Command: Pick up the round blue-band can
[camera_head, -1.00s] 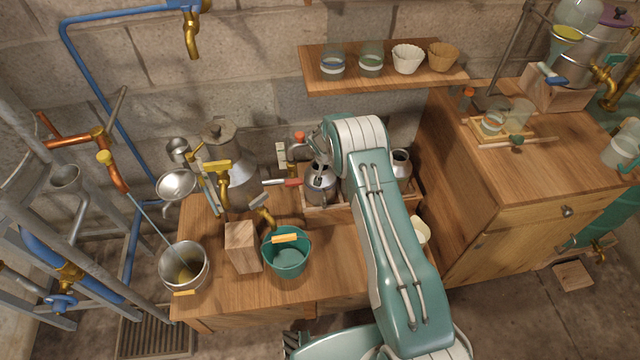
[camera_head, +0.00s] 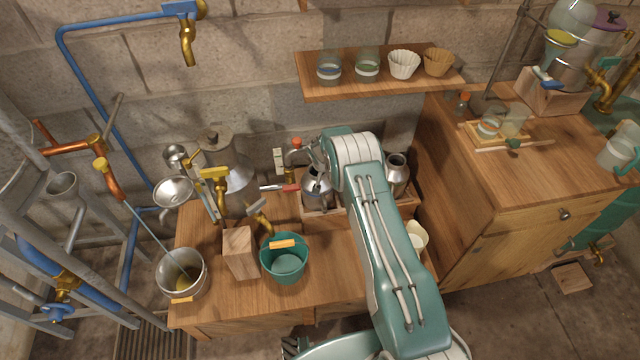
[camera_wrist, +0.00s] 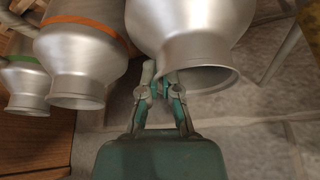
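Several metal cans with narrow necks stand in a wooden crate (camera_head: 322,217) on the bench. The left can (camera_head: 318,189) is under my gripper (camera_head: 312,165); it looks like the large can (camera_wrist: 190,30) in the wrist view, where no band shows on it. Beside it there are an orange-band can (camera_wrist: 80,62) and a green-band can (camera_wrist: 26,85). In the wrist view my gripper (camera_wrist: 162,88) has its fingers close together at the large can's rim, with a narrow gap. I cannot tell whether they clamp it. My arm hides the crate's middle in the head view.
A teal bucket (camera_head: 285,262), a wooden block (camera_head: 240,253) and a steel pot (camera_head: 181,275) stand left of the crate. A red-handled tool (camera_head: 282,188) lies close to the left can. A shelf (camera_head: 385,84) with cups hangs behind; a cabinet (camera_head: 500,210) stands right.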

